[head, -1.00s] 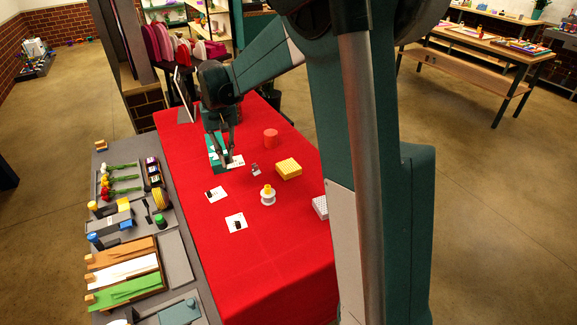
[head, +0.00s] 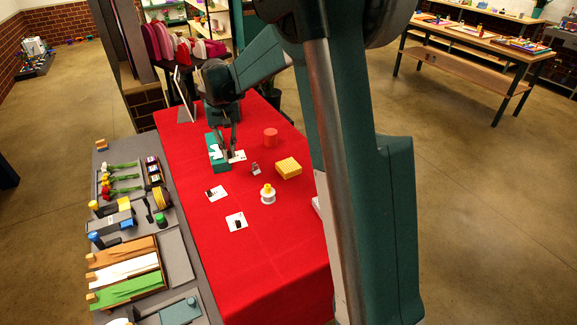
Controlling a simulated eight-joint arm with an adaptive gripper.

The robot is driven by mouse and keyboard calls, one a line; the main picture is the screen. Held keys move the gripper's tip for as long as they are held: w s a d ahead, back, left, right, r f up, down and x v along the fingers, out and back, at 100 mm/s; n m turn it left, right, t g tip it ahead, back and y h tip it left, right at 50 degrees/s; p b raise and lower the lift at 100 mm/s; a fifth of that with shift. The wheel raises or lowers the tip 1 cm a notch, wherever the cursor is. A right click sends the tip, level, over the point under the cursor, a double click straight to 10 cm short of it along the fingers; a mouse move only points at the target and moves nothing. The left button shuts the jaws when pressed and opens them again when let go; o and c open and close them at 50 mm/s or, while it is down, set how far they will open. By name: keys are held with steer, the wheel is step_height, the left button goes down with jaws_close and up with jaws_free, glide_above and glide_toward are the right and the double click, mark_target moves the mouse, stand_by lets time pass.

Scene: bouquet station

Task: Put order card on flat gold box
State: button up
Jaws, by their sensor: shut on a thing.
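My gripper (head: 229,154) is shut on a small white card (head: 239,156) on the left side of the red-covered table, right beside a teal tissue box. Whether the card clears the cloth is too small to tell. The flat gold box (head: 288,168) lies on the cloth to the right of the gripper, apart from it, with a dotted yellow top and nothing on it. Two other white cards with dark marks lie flat nearer the front, one at the left (head: 216,193) and one lower down (head: 237,222).
The teal tissue box (head: 217,160) stands close to the gripper. A small grey holder (head: 256,169) lies between card and gold box. A red cylinder (head: 270,138) stands behind; a white spool with a yellow top (head: 267,194) stands in front. The table's front is clear.

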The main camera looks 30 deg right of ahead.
steer(key=shift+s+d+f+n, duration=0.1)
steer(key=shift+s+d+n, duration=0.1)
steer(key=shift+d+n, duration=0.4)
steer(key=s+d+f+n, duration=0.1)
steer(key=s+d+n, duration=0.2)
steer(key=d+n, duration=0.55)
steer(key=n+p, duration=0.1)
steer(key=n, duration=0.7)
glide_above(291, 169)
steer(key=w+a, duration=0.2)
steer(key=shift+s+f, duration=0.2)
steer(key=shift+f, duration=0.8)
steer(key=shift+s+d+f+n, duration=0.25)
steer(key=shift+s+d+n, duration=0.45)
steer(key=shift+d+n, duration=0.35)
steer(key=shift+f, duration=1.5)
steer(key=shift+f, duration=0.2)
steer(key=o, duration=0.7)
